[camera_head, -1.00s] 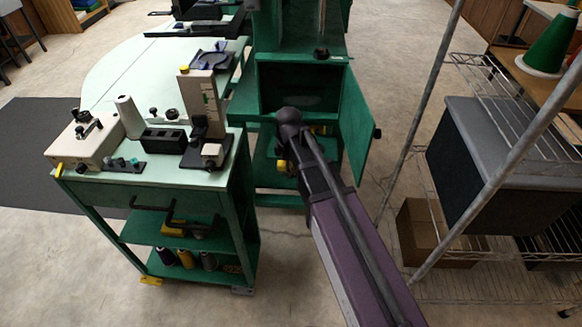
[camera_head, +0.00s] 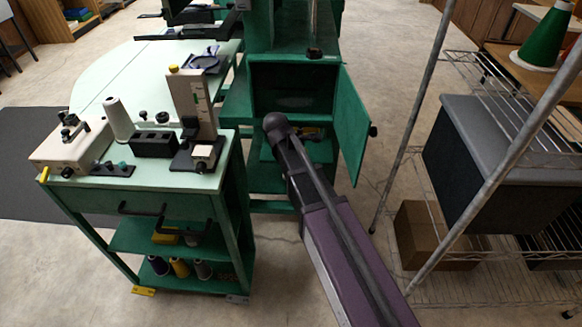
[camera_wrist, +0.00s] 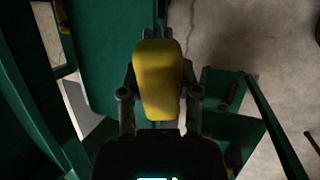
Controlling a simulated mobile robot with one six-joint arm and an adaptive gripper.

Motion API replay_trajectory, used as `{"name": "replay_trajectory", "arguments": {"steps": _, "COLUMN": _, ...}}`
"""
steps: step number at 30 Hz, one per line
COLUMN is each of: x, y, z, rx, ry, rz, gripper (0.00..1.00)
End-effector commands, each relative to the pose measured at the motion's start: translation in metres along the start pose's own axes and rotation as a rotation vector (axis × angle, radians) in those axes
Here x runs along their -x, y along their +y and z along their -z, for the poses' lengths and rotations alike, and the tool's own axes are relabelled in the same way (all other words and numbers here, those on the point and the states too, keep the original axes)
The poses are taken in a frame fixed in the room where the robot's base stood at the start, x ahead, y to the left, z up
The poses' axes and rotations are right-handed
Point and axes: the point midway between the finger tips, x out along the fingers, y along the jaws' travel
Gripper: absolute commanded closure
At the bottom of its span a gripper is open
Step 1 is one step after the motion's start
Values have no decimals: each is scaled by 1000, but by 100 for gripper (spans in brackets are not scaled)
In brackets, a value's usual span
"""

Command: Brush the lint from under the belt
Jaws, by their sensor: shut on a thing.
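My gripper (camera_wrist: 158,92) is shut on a yellow handle-like thing (camera_wrist: 158,75) in the wrist view, with a dark finger on each side. Its far end is hidden, so I cannot tell whether it has bristles. My arm reaches to the front of a green machine (camera_head: 263,75), whose lower compartment (camera_head: 290,88) stands open. A pale grey patch shows inside that compartment; I cannot tell whether it is lint. No belt can be made out.
The open green door (camera_head: 353,125) is right of my arm. A green cart (camera_head: 165,201) with thread cones stands at left. A wire rack (camera_head: 470,245) with a dark box (camera_head: 485,160) stands at right. Bare floor lies between.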

Motion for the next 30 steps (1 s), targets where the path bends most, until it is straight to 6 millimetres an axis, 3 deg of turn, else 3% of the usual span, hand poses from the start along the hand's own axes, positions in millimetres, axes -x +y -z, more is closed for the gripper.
{"name": "replay_trajectory", "arguments": {"steps": 8, "x": 2, "y": 31, "z": -6, "rx": 100, "ry": -168, "rz": -267, "gripper": 95}}
{"name": "replay_trajectory", "arguments": {"steps": 17, "x": 28, "y": 64, "z": -4, "rx": 233, "ry": -289, "rz": -617, "gripper": 95}}
{"name": "replay_trajectory", "arguments": {"steps": 30, "x": 75, "y": 93, "z": 31, "rx": 385, "ry": -295, "rz": -1094, "gripper": 95}}
